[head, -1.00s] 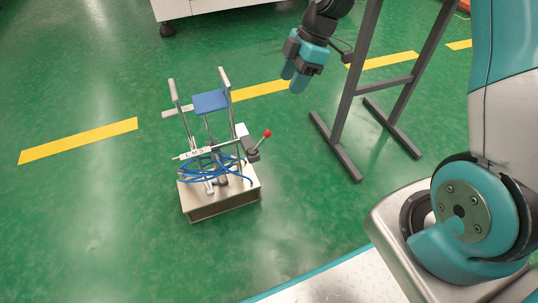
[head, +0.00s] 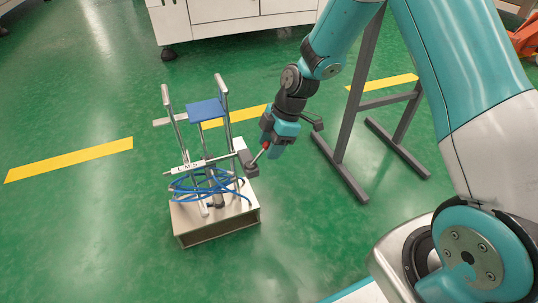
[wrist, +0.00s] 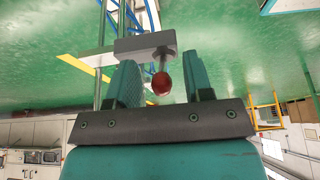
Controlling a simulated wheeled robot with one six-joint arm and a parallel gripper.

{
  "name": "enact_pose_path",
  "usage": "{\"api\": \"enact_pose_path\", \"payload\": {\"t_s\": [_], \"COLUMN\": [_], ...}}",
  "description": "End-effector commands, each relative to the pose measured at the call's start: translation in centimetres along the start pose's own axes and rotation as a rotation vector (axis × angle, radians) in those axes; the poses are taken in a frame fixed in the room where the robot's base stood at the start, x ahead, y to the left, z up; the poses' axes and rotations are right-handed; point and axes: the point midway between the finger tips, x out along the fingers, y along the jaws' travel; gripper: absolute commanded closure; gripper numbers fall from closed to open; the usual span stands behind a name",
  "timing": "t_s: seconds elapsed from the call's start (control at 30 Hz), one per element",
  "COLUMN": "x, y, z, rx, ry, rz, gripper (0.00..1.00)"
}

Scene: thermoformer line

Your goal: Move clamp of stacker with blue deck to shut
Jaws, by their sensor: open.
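The stacker with the blue deck (head: 206,110) stands on a pale box base (head: 222,226), with a label plate and coiled blue hose low on its frame. Its clamp is a grey block (head: 249,162) on the right side, with a lever ending in a red knob (head: 265,144). My gripper (head: 273,150) is at the knob, its fingers partly covering the lever in the head view. In the wrist view the red knob (wrist: 161,83) shows between my two open fingers (wrist: 160,88), apart from the left one and nearer the right one. The clamp block (wrist: 145,45) lies beyond them.
A dark grey steel stand (head: 352,120) is just right of my gripper. A white machine cabinet (head: 235,20) is at the back. Green floor with yellow lines is clear left of the stacker.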

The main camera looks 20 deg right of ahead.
Motion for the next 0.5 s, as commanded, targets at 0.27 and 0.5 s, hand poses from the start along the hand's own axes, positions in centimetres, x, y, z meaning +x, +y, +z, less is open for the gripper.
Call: {"api": "enact_pose_path", "payload": {"t_s": [0.27,0.5], "x": [1.62,1.56], "y": [0.03,0.01], "z": [0.00,-0.01], "rx": [0.000,0.000], "ry": [0.000,0.000], "rz": [0.001,0.001], "gripper": [0.53,0.60]}}
